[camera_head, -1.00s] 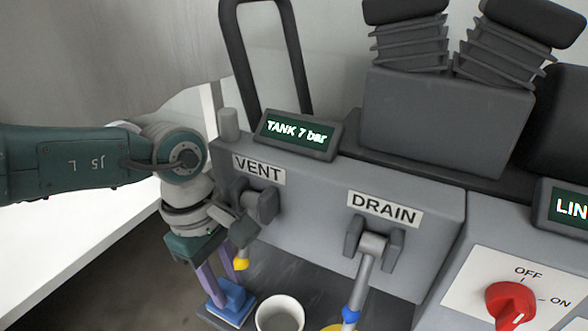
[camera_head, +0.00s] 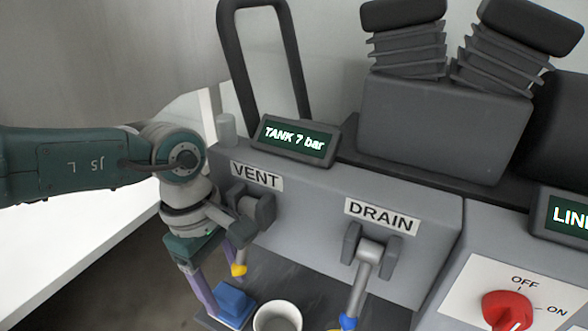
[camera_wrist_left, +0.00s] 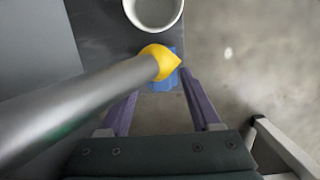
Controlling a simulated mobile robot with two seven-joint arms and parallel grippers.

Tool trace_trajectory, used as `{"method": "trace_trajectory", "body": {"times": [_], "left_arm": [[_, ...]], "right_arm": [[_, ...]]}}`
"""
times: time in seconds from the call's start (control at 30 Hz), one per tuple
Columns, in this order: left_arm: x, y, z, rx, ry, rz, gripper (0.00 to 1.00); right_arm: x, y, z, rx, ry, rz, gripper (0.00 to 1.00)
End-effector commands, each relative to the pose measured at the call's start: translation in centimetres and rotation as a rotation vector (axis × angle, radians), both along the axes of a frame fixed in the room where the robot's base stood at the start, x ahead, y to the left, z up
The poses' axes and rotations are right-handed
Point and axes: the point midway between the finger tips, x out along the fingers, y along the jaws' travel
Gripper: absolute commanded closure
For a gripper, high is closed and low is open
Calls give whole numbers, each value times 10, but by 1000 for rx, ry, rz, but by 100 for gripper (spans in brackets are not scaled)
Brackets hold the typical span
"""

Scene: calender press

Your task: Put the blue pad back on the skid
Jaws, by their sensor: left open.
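The blue pad (camera_head: 233,302) sits on the dark skid (camera_head: 284,281) at its left end, left of the white cup. My left gripper (camera_head: 222,287) is open with its purple fingers pointing down close around the pad. The wrist view shows the fingers (camera_wrist_left: 160,92) spread apart, with the pad (camera_wrist_left: 158,86) between or just beyond their tips. A yellow-tipped lever covers part of the pad there, so contact cannot be told. My right gripper is not in view.
The VENT lever with its yellow tip (camera_head: 239,269) hangs right beside my left gripper. The white cup (camera_head: 278,317) stands on the skid next to the pad.

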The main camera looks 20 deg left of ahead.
Motion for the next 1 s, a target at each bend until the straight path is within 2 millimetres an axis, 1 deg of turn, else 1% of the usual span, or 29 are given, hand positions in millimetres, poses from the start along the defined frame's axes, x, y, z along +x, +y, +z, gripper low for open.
{"method": "trace_trajectory", "body": {"times": [0.03,0.27,0.3,0.43,0.57,1.0], "left_arm": [[1,2,17,1,-2,0,36],[-5,8,55,1,-1,0,36],[-5,9,64,1,-2,0,36],[-5,12,85,0,-2,0,36],[-5,14,92,0,-1,0,36],[-5,14,90,0,-1,0,36]], "right_arm": [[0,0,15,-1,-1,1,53],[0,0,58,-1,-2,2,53],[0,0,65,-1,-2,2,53],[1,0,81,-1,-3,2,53],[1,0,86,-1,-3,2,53],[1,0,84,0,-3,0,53]]}}
